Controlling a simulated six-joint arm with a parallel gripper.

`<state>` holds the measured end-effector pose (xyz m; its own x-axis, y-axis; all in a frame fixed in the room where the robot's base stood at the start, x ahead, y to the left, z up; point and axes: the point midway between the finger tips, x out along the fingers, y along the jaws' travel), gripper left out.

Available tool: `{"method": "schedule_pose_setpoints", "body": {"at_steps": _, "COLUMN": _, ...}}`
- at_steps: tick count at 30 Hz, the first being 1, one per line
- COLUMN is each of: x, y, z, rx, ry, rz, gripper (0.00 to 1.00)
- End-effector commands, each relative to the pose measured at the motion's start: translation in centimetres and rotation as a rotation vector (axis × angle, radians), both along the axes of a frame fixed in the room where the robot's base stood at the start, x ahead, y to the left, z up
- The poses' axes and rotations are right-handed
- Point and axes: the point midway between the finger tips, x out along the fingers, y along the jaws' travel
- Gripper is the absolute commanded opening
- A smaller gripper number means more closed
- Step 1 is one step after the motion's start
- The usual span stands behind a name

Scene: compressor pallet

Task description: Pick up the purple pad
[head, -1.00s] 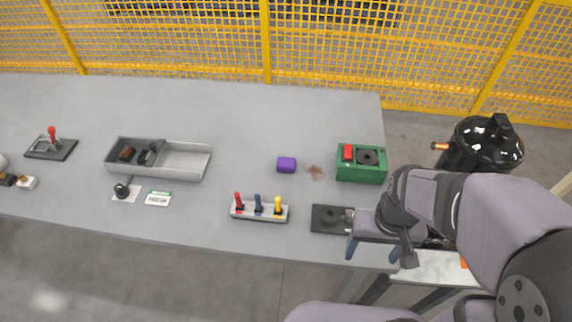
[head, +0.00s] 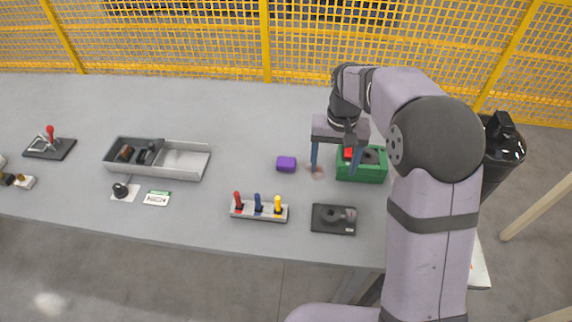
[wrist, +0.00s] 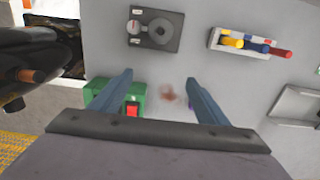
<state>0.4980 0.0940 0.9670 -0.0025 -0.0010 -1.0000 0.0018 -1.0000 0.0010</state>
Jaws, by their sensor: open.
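The purple pad (head: 286,164) is a small rounded block lying on the grey table, left of the green box. In the wrist view it is almost wholly hidden behind the finger on the picture's right; only a sliver of purple (wrist: 191,104) shows. My gripper (head: 334,172) is open and empty, with its two blue fingers pointing down. It is above the table to the right of the pad, close to the green box. In the wrist view the open fingers (wrist: 160,85) frame a reddish stain.
The green box (head: 361,172) with a red switch stands right of the pad. A reddish stain (head: 316,172) marks the table between them. A rack (head: 259,212) with red, blue and yellow handles and a dark plate (head: 334,219) lie nearer. A grey tray (head: 190,161) stands left.

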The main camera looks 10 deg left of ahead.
Motion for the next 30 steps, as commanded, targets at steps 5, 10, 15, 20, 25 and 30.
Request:
{"method": "schedule_pose_setpoints", "body": {"at_steps": 5, "x": 4.5, "y": 4.4, "z": -1.4, "rx": 0.000, "ry": 0.001, "rz": 0.004, "gripper": 0.69}}
{"method": "schedule_pose_setpoints", "body": {"at_steps": 10, "x": 7.3, "y": 8.5, "z": -2.9, "rx": 0.000, "ry": 0.001, "rz": 0.003, "gripper": 0.69}}
{"method": "schedule_pose_setpoints", "body": {"at_steps": 15, "x": 8.7, "y": 11.5, "z": -4.3, "rx": 0.000, "ry": 0.000, "rz": 0.001, "gripper": 0.69}}
{"method": "schedule_pose_setpoints", "body": {"at_steps": 20, "x": 9.2, "y": 13.2, "z": -5.1, "rx": 0.000, "ry": 0.000, "rz": 0.000, "gripper": 0.69}}
{"method": "schedule_pose_setpoints", "body": {"at_steps": 25, "x": 9.4, "y": 13.7, "z": -5.3, "rx": 0.001, "ry": -0.002, "rz": -0.002, "gripper": 0.69}}
{"method": "schedule_pose_setpoints", "body": {"at_steps": 30, "x": 9.3, "y": 13.7, "z": -5.7, "rx": 0.000, "ry": 0.000, "rz": -0.002, "gripper": 0.69}}
